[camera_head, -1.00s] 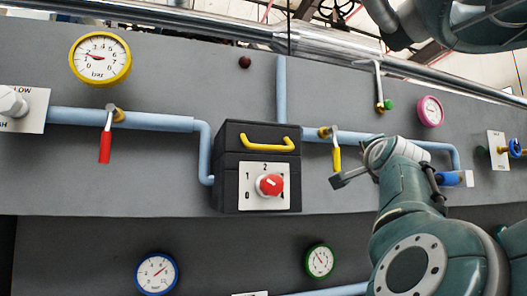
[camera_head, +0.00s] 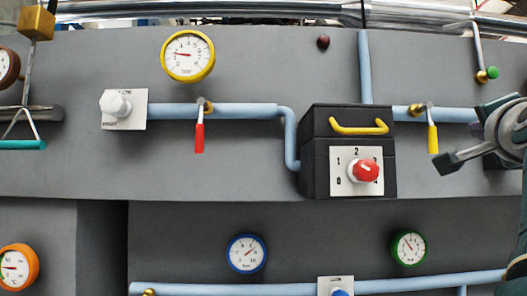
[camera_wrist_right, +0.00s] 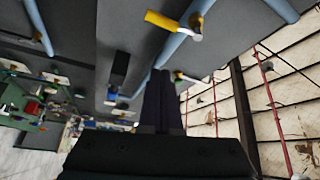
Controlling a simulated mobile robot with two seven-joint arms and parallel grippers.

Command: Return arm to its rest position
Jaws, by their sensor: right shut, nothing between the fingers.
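My right gripper (camera_head: 452,160) shows at the right edge in the head view, its dark fingers pointing left. In the wrist view its fingers (camera_wrist_right: 158,100) are together with nothing between them. A yellow lever (camera_wrist_right: 167,21) also shows at the top of the wrist view, clear of the fingers. Most of my right arm is cut off by the right edge in the head view. My left gripper is not in view.
A black box (camera_head: 320,170) with a yellow handle and red knob (camera_head: 365,170) juts from the grey panel, left of my right gripper. A red lever (camera_head: 199,138), a white knob (camera_head: 116,104) and several gauges sit farther left. A green-tipped lever (camera_head: 484,74) is above.

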